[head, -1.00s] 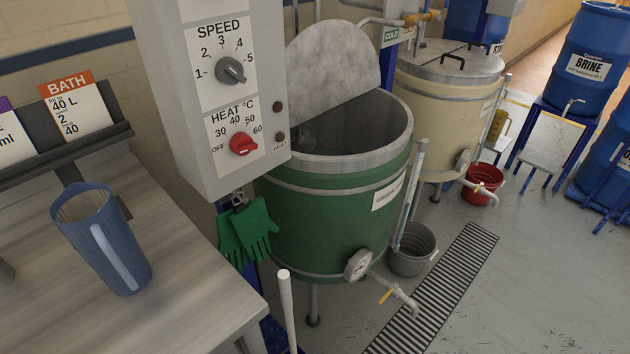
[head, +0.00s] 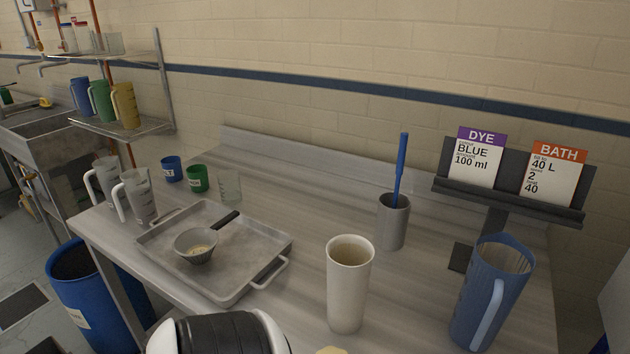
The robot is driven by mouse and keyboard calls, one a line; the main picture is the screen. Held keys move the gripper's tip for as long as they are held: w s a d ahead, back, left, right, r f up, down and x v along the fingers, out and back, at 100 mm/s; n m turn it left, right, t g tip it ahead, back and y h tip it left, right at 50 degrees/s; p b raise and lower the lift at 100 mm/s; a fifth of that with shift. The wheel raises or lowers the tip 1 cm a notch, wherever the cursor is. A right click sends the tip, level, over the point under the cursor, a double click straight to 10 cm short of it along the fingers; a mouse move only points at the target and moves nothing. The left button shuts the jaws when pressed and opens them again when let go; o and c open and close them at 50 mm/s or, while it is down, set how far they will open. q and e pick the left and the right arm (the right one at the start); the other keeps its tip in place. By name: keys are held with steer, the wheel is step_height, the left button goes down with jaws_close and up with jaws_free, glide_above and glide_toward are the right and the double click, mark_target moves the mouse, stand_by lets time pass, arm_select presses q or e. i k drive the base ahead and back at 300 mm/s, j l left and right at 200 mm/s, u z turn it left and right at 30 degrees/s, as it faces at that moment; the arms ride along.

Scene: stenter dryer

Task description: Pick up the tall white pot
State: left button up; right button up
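The tall white pot (head: 346,298) stands upright on the grey table (head: 300,180), near its front edge and right of the picture's middle. Its open top shows a pale brownish inside. Nothing touches it in view. A black and white link of one of my arms shows at the bottom edge, left of the pot. Neither of my grippers can be made out in the head view.
A blue jug (head: 476,300) stands right of the pot. A grey holder (head: 392,225) with a blue stick is behind it. A metal tray (head: 170,262) with a bowl (head: 196,246) lies left. Grey jugs (head: 139,200) stand farther left. A card stand (head: 510,200) is back right.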

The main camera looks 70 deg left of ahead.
mark_target(349, 257)
steer(key=j+u, duration=0.15)
steer(key=u, duration=1.55)
steer(key=k+j, duration=0.15)
